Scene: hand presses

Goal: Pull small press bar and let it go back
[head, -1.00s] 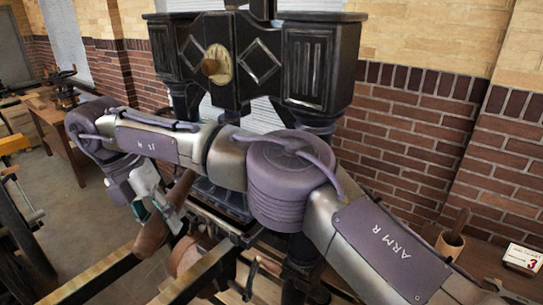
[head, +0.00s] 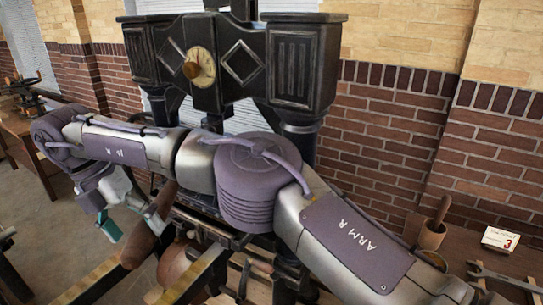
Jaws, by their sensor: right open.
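The black hand press (head: 290,65) stands in the middle, with a round dial (head: 203,66) on its top beam. A brown wooden handle (head: 147,238), which looks like the grip of the press bar, slants below and left of the press. My right arm reaches across in front of the press from the right. Its gripper (head: 131,219) is open at the lower left, with teal pads on its fingers. One finger is close beside the wooden handle; I cannot tell if they touch. My arm hides much of the middle of the press. My left gripper is not in view.
Wooden rails (head: 203,272) of the press bed run toward the lower left. A brick wall (head: 385,130) stands behind. Open floor lies at left.

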